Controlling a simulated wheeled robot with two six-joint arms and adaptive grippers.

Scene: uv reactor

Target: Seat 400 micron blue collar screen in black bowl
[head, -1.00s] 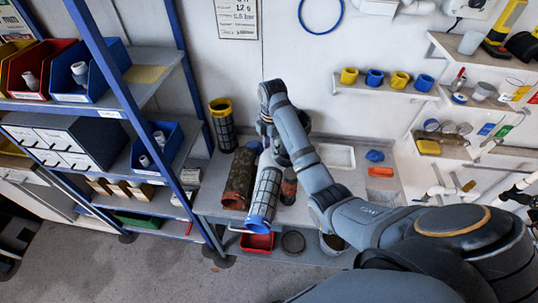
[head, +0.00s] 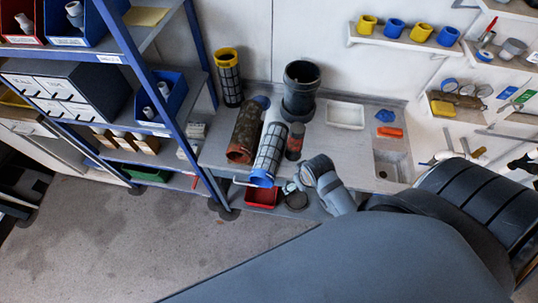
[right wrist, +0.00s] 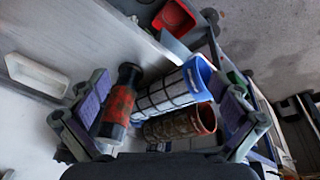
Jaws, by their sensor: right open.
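The blue collar screen (head: 268,155) is a grey mesh cylinder with a blue collar at its near end. It lies on the bench, collar at the front edge; it also shows in the right wrist view (right wrist: 170,91). The black bowl (head: 301,92) stands upright at the back of the bench. My right gripper (head: 292,187) is at the bench front, just right of the blue collar, its fingers partly hidden by my wrist. In the right wrist view it is open (right wrist: 165,118), its fingers apart with the screen visible between them, not gripped. My left gripper is out of view.
A yellow-collared screen (head: 228,78) stands behind. A white tray (head: 345,115) and sink (head: 393,165) are to the right. A blue shelf post (head: 172,123) borders the left.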

